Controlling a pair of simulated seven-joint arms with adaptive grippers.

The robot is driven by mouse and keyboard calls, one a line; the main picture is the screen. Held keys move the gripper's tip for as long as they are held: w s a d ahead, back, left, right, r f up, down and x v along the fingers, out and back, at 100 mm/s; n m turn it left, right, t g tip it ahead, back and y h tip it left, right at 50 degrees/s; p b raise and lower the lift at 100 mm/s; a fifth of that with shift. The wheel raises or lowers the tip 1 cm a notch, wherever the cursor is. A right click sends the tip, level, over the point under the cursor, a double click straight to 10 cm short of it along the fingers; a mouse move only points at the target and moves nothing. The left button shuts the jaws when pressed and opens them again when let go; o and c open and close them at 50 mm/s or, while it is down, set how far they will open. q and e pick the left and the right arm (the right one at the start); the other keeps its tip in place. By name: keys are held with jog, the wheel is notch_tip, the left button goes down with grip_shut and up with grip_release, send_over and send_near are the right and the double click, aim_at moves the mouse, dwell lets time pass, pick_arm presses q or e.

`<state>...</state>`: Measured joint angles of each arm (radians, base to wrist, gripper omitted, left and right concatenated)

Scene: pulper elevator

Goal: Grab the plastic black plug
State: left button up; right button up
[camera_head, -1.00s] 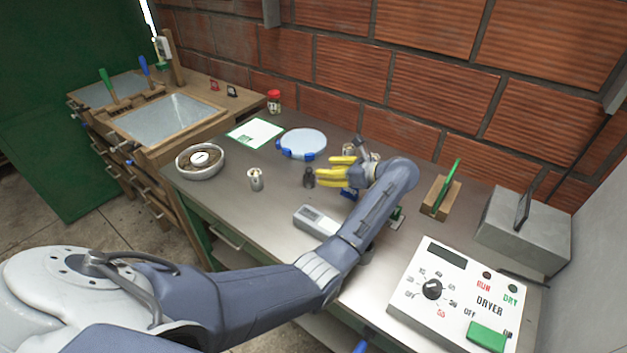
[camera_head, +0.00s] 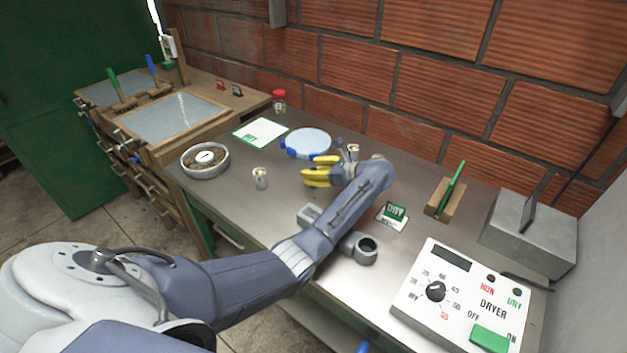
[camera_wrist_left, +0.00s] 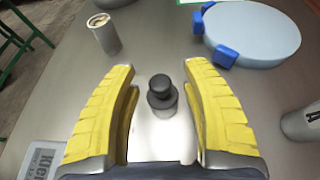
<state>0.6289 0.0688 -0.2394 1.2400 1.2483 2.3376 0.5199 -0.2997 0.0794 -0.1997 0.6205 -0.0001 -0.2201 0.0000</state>
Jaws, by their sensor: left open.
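The black plastic plug (camera_wrist_left: 161,93) stands upright on the metal table, seen in the left wrist view. It is a small dark cylinder with a rounded knob on top. My left gripper (camera_wrist_left: 160,95) is open, with its yellow fingers on either side of the plug and no visible contact. In the head view my left gripper (camera_head: 312,171) is above the middle of the table, and the plug is hidden behind it. My right gripper is not in view.
A light-blue disc with blue blocks (camera_head: 307,142) lies behind the gripper. A small metal canister (camera_head: 260,178) stands to the left, and a round bowl (camera_head: 205,160) farther left. A grey device (camera_head: 309,215) is partly under my arm. The dryer panel (camera_head: 458,290) is front right.

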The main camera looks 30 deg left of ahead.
pick_arm(q)
grip_shut()
dwell(0.4)
jog(key=shift+r, duration=0.1)
